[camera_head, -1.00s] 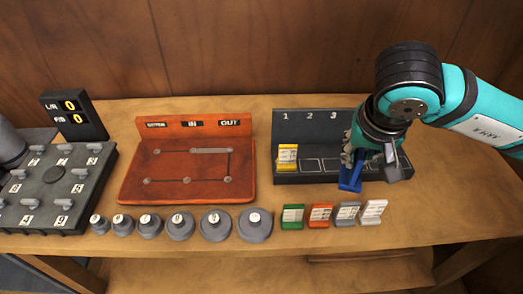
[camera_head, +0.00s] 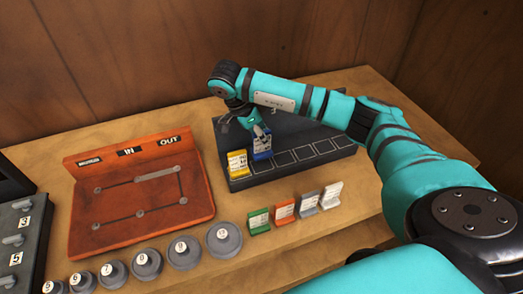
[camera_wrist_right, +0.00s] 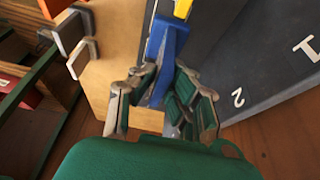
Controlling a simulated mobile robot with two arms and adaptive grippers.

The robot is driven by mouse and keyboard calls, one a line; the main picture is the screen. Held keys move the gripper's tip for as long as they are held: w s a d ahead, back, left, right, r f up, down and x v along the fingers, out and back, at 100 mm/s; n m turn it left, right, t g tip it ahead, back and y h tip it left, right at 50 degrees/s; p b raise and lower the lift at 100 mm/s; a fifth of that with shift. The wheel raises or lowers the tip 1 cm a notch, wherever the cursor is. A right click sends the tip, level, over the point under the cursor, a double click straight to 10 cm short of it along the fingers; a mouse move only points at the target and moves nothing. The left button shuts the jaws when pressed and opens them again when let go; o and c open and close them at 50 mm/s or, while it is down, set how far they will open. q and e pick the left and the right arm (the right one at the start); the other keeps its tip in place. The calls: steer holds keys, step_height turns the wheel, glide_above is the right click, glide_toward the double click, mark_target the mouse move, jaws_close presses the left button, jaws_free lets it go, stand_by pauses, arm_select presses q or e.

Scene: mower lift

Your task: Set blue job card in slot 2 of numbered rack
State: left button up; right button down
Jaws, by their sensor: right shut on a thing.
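The blue job card (camera_head: 262,154) is upright at the slot 2 place of the dark numbered rack (camera_head: 333,146), just right of the yellow card (camera_head: 237,166) in slot 1. My right gripper (camera_head: 260,134) is shut on the blue card from above. In the right wrist view the fingers (camera_wrist_right: 160,98) close on the blue card (camera_wrist_right: 168,42), with the yellow card (camera_wrist_right: 183,8) beyond it and the "2" on the rack to the right. Whether the blue card's foot is fully seated cannot be told. My left gripper is out of view.
Green (camera_head: 258,221), orange (camera_head: 284,210), grey (camera_head: 307,204) and white (camera_head: 331,195) cards stand in front of the rack. Several round grey weights (camera_head: 184,252) and an orange board (camera_head: 140,195) are to the left. The rack's slots right of the blue card look empty.

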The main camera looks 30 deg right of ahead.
mark_target(264, 150)
steer(key=shift+f+p, duration=0.35)
steer(key=shift+f, duration=0.3)
step_height(264, 150, down, 3)
steer(key=shift+s+p, duration=0.1)
steer(key=shift+p, duration=0.45)
steer(key=shift+f, duration=0.4)
steer(key=c, duration=1.4)
jaws_free()
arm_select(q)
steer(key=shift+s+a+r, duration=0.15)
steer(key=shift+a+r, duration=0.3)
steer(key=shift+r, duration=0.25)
